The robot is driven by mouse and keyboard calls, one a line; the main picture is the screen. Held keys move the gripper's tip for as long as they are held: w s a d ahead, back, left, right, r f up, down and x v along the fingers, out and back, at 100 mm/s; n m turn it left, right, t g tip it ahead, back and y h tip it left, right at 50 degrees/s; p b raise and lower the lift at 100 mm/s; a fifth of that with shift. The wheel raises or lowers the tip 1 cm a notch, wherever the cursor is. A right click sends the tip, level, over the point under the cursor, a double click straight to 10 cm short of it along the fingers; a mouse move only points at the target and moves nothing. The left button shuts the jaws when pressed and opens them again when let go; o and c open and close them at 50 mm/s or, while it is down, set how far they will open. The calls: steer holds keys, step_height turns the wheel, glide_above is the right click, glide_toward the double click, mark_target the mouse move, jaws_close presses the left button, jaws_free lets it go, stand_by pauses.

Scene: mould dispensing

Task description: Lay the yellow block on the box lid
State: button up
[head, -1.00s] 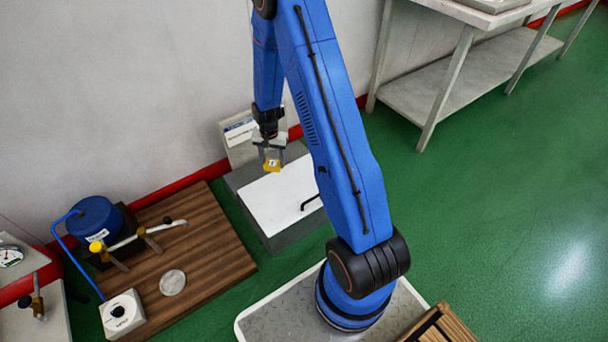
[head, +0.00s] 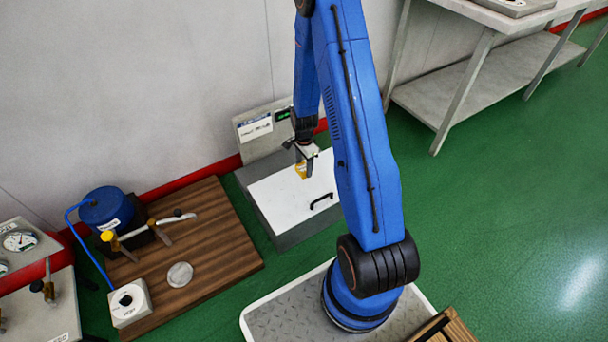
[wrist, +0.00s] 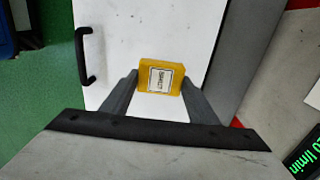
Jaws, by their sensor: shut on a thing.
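The yellow block (wrist: 146,75) with a white printed label is between the fingers of my gripper (wrist: 158,95) in the wrist view. My gripper is shut on it. In the head view the block (head: 301,170) shows below my gripper (head: 304,165), over the white box lid (head: 285,203). The lid lies on a grey box and has a black handle, which also shows at the left of the lid (wrist: 120,30) in the wrist view. I cannot tell whether the block touches the lid.
A grey unit with a label and a small display (head: 262,130) stands behind the box by the wall. A wooden board (head: 215,235) to the left bears a blue pot (head: 107,207), a white control box (head: 129,302) and a round disc (head: 179,275).

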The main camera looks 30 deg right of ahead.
mark_target(304, 173)
steer(key=shift+f, duration=2.45)
steer(key=shift+f, duration=0.1)
steer(key=o, duration=1)
steer(key=shift+o, duration=0.2)
